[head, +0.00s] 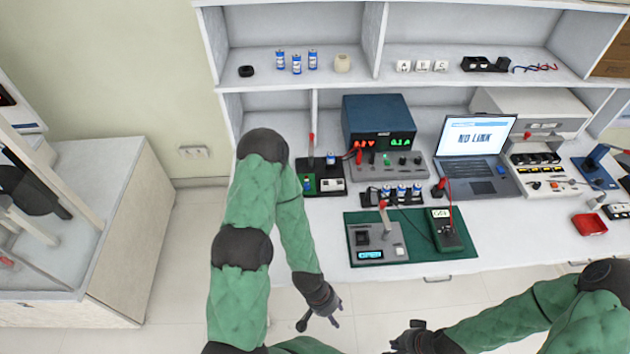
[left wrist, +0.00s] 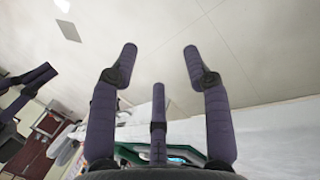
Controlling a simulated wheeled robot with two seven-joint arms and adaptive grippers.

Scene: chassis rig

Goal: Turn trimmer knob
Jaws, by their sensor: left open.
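A grey device (head: 376,243) with a small lit display and a red-tipped upright handle sits on the green mat (head: 440,215). A grey control box (head: 388,167) with several small knobs stands behind, under the blue power supply (head: 378,112). I cannot tell which knob is the trimmer. My left gripper (head: 320,320) hangs in front of the bench's front edge, left of and nearer than the mat, apart from everything. In the left wrist view its fingers (left wrist: 158,58) are spread and empty. My right gripper (head: 406,338) is low in front of the bench; its fingers are too small to read.
A green-cased meter (head: 444,230) with a red lead lies on the mat. A laptop (head: 474,152) reads "NO LINK". Batteries in a holder (head: 396,193) stand behind the mat. A red tray (head: 589,224) is at the right. Floor in front of the bench is clear.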

